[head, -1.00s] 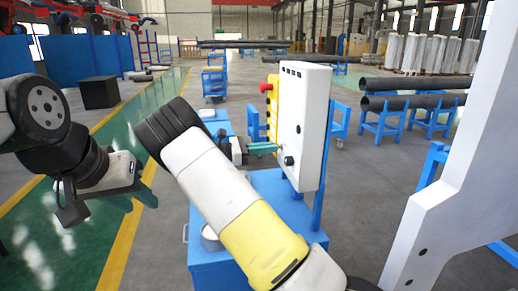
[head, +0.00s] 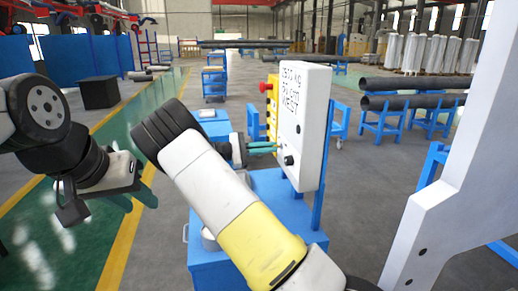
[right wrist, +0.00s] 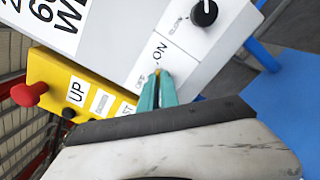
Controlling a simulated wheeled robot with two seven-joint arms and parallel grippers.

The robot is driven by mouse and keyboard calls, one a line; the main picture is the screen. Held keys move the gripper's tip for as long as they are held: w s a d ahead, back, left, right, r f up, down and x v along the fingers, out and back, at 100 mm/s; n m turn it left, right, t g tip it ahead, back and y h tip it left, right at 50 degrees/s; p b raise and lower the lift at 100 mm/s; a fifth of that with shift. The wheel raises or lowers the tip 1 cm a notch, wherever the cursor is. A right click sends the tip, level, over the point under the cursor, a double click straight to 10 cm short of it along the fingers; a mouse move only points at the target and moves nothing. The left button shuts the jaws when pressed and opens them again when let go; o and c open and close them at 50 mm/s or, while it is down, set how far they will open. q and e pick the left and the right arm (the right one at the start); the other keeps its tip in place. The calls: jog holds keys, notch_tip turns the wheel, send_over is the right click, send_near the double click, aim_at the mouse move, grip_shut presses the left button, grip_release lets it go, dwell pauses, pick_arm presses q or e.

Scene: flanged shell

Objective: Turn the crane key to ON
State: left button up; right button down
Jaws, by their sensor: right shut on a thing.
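The white crane control box (head: 312,150) stands upright in front of my right arm. In the right wrist view, its face (right wrist: 118,70) carries OFF and ON labels. My right gripper (head: 275,148) reaches the face from the left. In the right wrist view its green fingers (right wrist: 158,80) are shut at the key spot beside those labels. The key is mostly hidden between the fingertips, so its exact angle is unclear. The box's display (head: 291,98) shows black text. My left gripper (head: 137,200) is empty, with its fingers apart, far left of the box.
A black knob (right wrist: 204,13) sits near the key. A yellow button panel (right wrist: 75,95) with a red stop button (right wrist: 28,93) is on the box's other side. A blue cabinet (head: 205,262) stands below. A white post (head: 440,200) is at right.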

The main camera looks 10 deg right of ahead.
dwell(0.4)
jog(key=c, duration=1.6)
grip_release()
jog(key=shift+a, duration=0.15)
